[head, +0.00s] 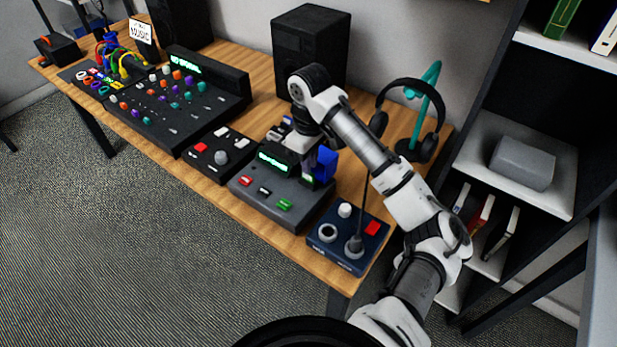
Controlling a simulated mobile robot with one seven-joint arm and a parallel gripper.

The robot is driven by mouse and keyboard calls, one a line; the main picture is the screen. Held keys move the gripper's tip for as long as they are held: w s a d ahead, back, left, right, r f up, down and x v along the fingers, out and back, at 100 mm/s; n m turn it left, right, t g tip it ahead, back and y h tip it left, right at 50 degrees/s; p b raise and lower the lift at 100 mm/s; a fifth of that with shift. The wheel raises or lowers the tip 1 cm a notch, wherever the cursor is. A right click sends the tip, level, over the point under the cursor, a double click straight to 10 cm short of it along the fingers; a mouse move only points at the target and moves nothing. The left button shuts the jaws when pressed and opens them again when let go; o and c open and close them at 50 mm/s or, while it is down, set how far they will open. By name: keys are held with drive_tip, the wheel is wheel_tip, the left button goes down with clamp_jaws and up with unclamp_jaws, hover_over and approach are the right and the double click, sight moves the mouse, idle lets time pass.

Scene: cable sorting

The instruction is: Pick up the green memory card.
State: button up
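A small green piece (285,204), which looks like the green memory card, is at the front right of a grey device (257,196) on the wooden table. The device has a lit green display (273,163). My gripper (309,178) points down over the back right of the device, behind and above the green piece and apart from it. Its fingers are small and dark here, and I cannot tell whether they are open or hold anything.
A blue block (326,162) stands close beside my gripper. A dark blue box with knobs (347,238) is to the right, a small black button box (217,151) to the left. A mixer (165,105), speaker (311,45) and headphones on a teal stand (423,110) surround them.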

sight(308, 179)
drive_tip(key=shift+w+a+f, duration=0.1)
drive_tip(key=shift+f, duration=1.85)
drive_tip(key=shift+c, duration=0.4)
clamp_jaws()
